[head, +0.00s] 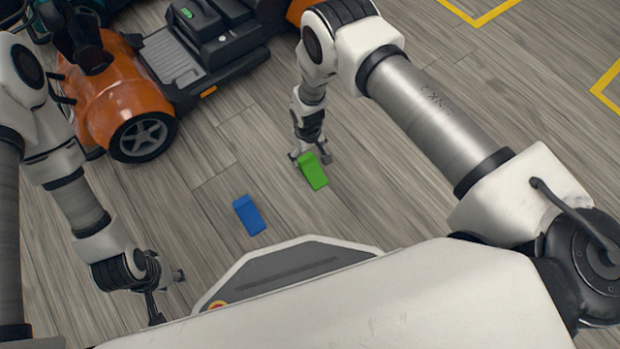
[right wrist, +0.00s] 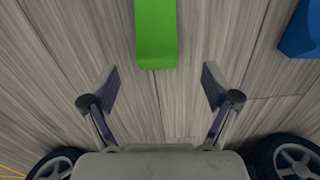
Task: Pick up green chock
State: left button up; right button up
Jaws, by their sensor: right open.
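The green chock (head: 312,171) lies on the wooden floor right of the middle in the head view. It also shows at the top of the right wrist view (right wrist: 156,32), where its far end is cut off. My right gripper (head: 311,156) is at the far end of the chock in the head view. In the right wrist view my right gripper (right wrist: 158,86) is open and empty, with the chock just ahead of its fingertips, roughly centred between them. My left gripper (head: 166,291) hangs at the lower left, away from the chock; its jaw state is unclear.
A blue chock (head: 249,215) lies on the floor left of the green one and shows at the right edge of the wrist view (right wrist: 301,32). An orange scooter (head: 125,95) stands at the upper left. Yellow floor markings (head: 480,12) are at the upper right. Floor around the chocks is clear.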

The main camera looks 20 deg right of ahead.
aim_at(309, 161)
jog(key=shift+w+a+f, duration=0.1)
jog(key=shift+w+f, duration=0.05)
jog(key=shift+f, duration=0.6)
jog(key=f+b, duration=0.1)
jog(key=f, duration=0.1)
jog(key=f+b, duration=0.4)
jog(key=shift+d+f, duration=0.25)
jog(key=shift+d, duration=0.1)
jog(key=shift+r, duration=0.2)
pick_arm(q)
notch_tip(309, 161, down, 6)
jog(key=shift+w+a+r, duration=0.1)
jog(key=shift+a+r, duration=0.05)
jog(key=shift+r, duration=0.1)
pick_arm(e)
jog(key=c, duration=1.6)
